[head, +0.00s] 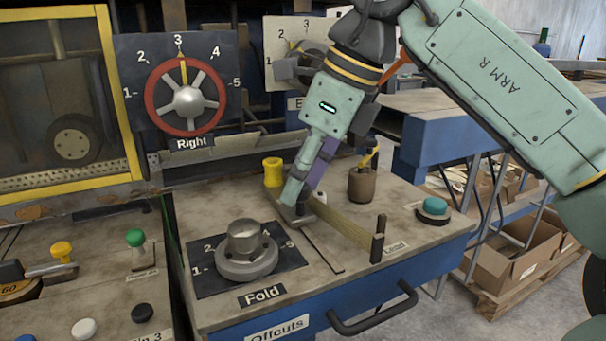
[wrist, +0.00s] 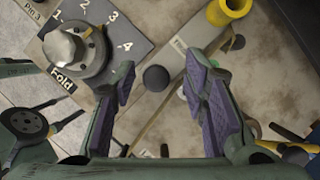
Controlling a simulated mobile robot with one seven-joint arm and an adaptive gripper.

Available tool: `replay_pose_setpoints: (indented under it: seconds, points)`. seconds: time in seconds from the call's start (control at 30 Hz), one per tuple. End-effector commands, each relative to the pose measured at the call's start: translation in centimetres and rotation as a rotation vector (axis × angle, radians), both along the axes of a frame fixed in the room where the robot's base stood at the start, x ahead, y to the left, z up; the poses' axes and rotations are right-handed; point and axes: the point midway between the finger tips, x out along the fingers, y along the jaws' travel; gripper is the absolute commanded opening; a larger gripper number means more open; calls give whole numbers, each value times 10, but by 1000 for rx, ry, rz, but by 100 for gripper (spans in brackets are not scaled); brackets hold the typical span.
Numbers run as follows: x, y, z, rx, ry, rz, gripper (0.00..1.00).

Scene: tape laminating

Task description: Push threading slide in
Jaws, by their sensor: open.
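I take the dark round knob (wrist: 156,78) in the wrist view to be the threading slide's handle. A partly readable label (wrist: 178,52) lies beside it. My gripper (wrist: 160,67) is open, its purple-padded fingers on either side of the knob with gaps showing. No contact is visible. In the head view my gripper (head: 291,198) points down at the bench top, left of a tan strip (head: 342,229). A thin slot (head: 323,249) runs along the bench toward the front. My fingers mostly hide the knob in the head view.
The Fold dial (head: 245,250) stands left of my gripper, and a yellow spool (head: 272,172) behind it. A dark post (head: 378,240) rises at the strip's front end. A brown pot (head: 362,184) and teal button (head: 433,210) are to the right. A drawer handle (head: 373,312) juts out in front.

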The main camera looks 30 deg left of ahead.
Motion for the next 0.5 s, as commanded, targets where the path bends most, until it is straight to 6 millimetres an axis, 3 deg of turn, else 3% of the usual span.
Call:
replay_pose_setpoints:
  seconds: [0.27, 0.5]
  points:
    - [0, -2, 5, -1, 0, 1, 40]
    - [2, -16, 40, 0, -1, -1, 40]
